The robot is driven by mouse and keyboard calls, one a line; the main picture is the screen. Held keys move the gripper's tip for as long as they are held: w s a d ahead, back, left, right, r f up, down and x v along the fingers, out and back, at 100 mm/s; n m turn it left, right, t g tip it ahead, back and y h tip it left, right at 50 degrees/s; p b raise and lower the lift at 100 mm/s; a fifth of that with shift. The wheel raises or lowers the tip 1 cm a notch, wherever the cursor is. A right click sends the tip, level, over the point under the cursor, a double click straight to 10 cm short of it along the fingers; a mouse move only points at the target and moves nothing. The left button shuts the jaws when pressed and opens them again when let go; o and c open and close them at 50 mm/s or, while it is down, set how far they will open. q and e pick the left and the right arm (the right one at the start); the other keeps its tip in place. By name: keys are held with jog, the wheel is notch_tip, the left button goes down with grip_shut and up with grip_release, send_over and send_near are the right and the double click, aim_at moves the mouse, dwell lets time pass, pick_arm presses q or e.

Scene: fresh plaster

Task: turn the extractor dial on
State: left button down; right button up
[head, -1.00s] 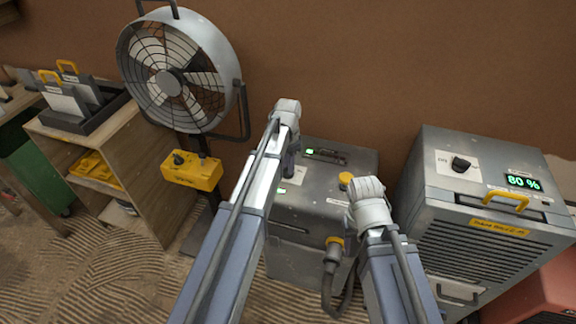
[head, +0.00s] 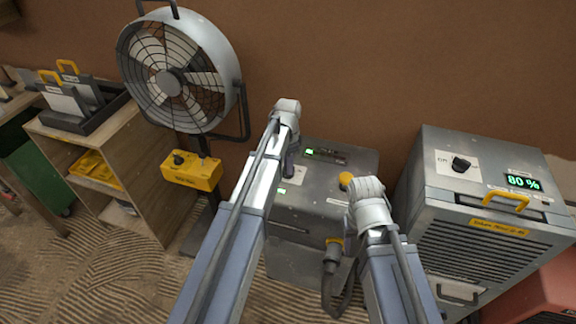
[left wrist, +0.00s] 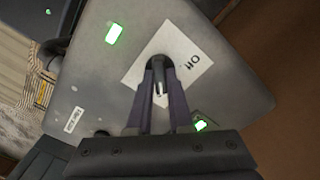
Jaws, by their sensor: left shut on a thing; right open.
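The extractor is a grey metal box (head: 318,207) in the middle of the head view, standing against the brown wall. In the left wrist view its small dial (left wrist: 159,88) sits on a white plate (left wrist: 189,50) marked ON. My left gripper (left wrist: 160,92) is shut on the dial, and its fingers hide most of it. Two green lights (left wrist: 115,33) (left wrist: 200,125) glow on the panel. In the head view my left gripper (head: 289,165) hides the dial. My right gripper (head: 365,203) is over the box's right side, apart from the dial; its fingers are hard to see.
A grey unit (head: 462,205) with its own black dial, a yellow handle and an 80 % display stands to the right. A fan (head: 175,75) with a yellow control box (head: 192,172) and a wooden shelf (head: 125,150) are left. A cable plug (head: 333,258) sticks out of the extractor's front.

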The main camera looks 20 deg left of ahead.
pick_arm(q)
jog(key=c, duration=0.8)
grip_release()
jog(key=shift+r, duration=0.15)
notch_tip(320, 180, up, 8)
jog(key=p, duration=0.8)
jog(key=shift+f, duration=0.2)
jog(key=shift+f, duration=0.1)
jog(key=s+d+n, duration=0.2)
jog(key=s+d, duration=0.2)
jog(key=s, duration=0.4)
jog(key=s+d+r+n, duration=0.1)
jog(key=s+d+n, duration=0.1)
jog(key=s+d, duration=0.3)
jog(key=s+d+n+y+p, duration=0.1)
jog(key=s+d, duration=0.3)
jog(key=s, duration=0.7)
jog(key=shift+s+d+r+n, duration=0.1)
jog(key=shift+d+r+n, duration=0.15)
jog(key=shift+n, duration=0.15)
